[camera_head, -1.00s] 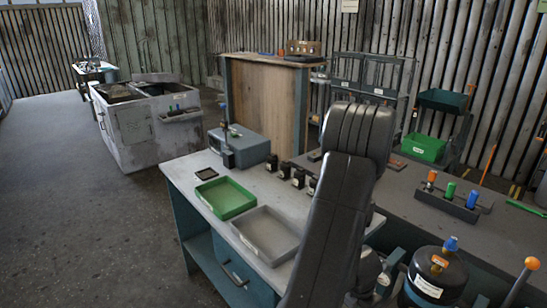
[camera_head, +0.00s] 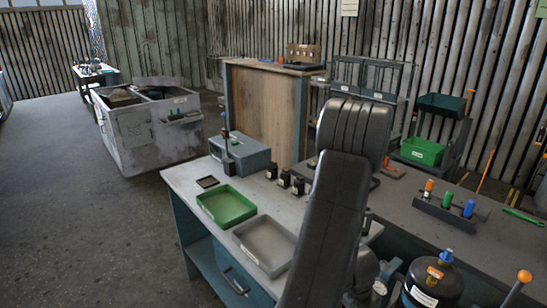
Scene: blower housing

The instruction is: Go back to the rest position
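My dark arm link rises in the middle foreground of the head view, upright and leaning slightly right at its top. Its rounded upper joint stands in front of the right side of the light workbench (camera_head: 190,182) and hides part of the bench and the dark table (camera_head: 470,245). My gripper does not show in this view, so whether it is open or holds something cannot be seen.
The workbench bears a green tray (camera_head: 203,203), a grey tray (camera_head: 239,242), a grey-blue box (camera_head: 250,155) and several small black bottles (camera_head: 284,178). A black tank (camera_head: 425,290) stands at the lower right. The floor at left is clear.

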